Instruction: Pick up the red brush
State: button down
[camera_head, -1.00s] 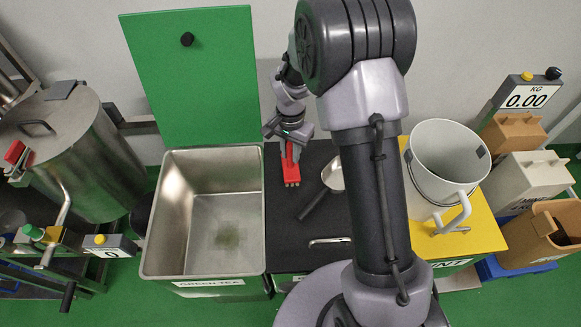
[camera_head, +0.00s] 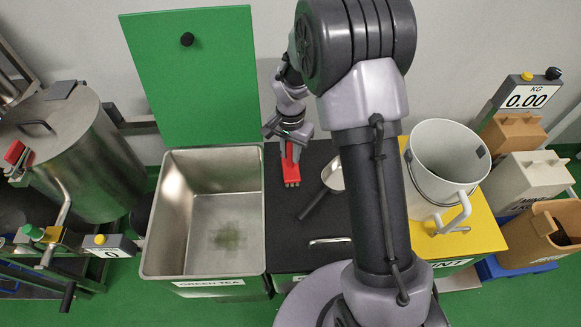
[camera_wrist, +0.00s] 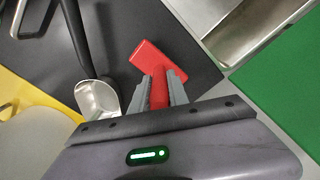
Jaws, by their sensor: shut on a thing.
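The red brush (camera_head: 291,170) is at the back of the dark counter top (camera_head: 285,222), just right of the steel bin. In the wrist view its red handle (camera_wrist: 159,88) stands between the two grey fingers, and its wider red head (camera_wrist: 160,60) points away from my gripper. My gripper (camera_head: 292,147) is shut on the handle; it also shows in the wrist view (camera_wrist: 159,90). I cannot tell whether the brush touches the counter.
A metal scoop with a black handle (camera_head: 318,200) lies right of the brush. The open steel bin (camera_head: 155,215) is on the left, with its green lid (camera_head: 195,75) raised behind. A white bucket (camera_head: 425,195) stands right, on a yellow top (camera_head: 484,215).

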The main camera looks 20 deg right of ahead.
notch_tip(320, 180, up, 10)
jog(key=p, duration=0.3)
